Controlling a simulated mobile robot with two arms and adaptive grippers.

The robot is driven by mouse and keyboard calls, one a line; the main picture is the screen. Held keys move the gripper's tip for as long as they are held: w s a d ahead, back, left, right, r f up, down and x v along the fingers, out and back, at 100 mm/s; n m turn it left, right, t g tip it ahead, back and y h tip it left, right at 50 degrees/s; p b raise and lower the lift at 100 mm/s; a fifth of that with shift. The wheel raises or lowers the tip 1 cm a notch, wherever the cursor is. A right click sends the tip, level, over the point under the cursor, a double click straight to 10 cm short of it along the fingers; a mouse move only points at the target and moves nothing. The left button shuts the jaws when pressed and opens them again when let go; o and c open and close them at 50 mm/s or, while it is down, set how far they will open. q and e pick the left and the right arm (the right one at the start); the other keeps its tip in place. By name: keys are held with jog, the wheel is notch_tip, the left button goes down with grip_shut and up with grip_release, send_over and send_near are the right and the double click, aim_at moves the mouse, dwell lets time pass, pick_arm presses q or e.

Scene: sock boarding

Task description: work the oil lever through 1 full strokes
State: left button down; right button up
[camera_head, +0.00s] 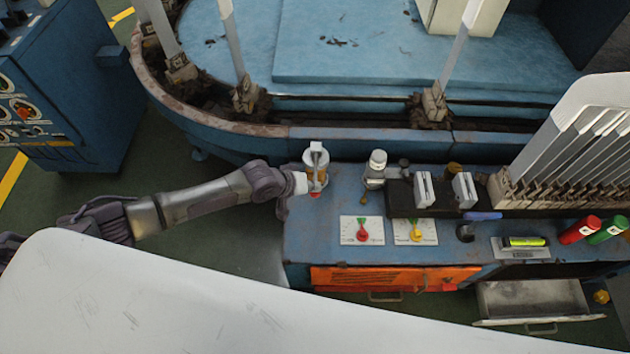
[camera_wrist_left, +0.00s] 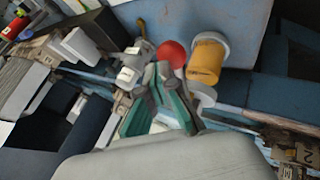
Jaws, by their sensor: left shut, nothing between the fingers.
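The oil unit (camera_head: 317,160) has an amber cup and a grey top fitting and stands at the left end of the blue bench. Its amber cup (camera_wrist_left: 206,60) shows with a pale rim in the left wrist view. The lever's red ball knob (camera_head: 315,195) sits low at its front; the knob (camera_wrist_left: 171,53) is also clear in the wrist view. My left gripper (camera_head: 303,184) is beside the unit, close to the knob. In the wrist view its green-padded fingers (camera_wrist_left: 156,72) are shut with nothing between them, tips just by the knob. Whether they touch it I cannot tell. My right gripper is not visible.
A white-capped bottle (camera_head: 375,170) stands right of the oil unit. Red and yellow knobs on white plates (camera_head: 362,231) lie in front. A rack of upright boards (camera_head: 575,150) is at the right. An open drawer (camera_head: 530,300) juts out below the bench.

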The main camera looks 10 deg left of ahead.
pick_arm(q)
jog(key=shift+w+a+r+p, duration=0.1)
jog(key=shift+w+r+p, duration=0.1)
jog(key=shift+r+p, duration=1.15)
jog(key=shift+w+r+p, duration=0.15)
jog(key=shift+r+p, duration=1)
jog(key=shift+r, duration=0.25)
jog(key=r+p, duration=0.4)
jog(key=r, duration=0.1)
jog(key=shift+w, duration=0.3)
jog(key=shift+f, duration=0.1)
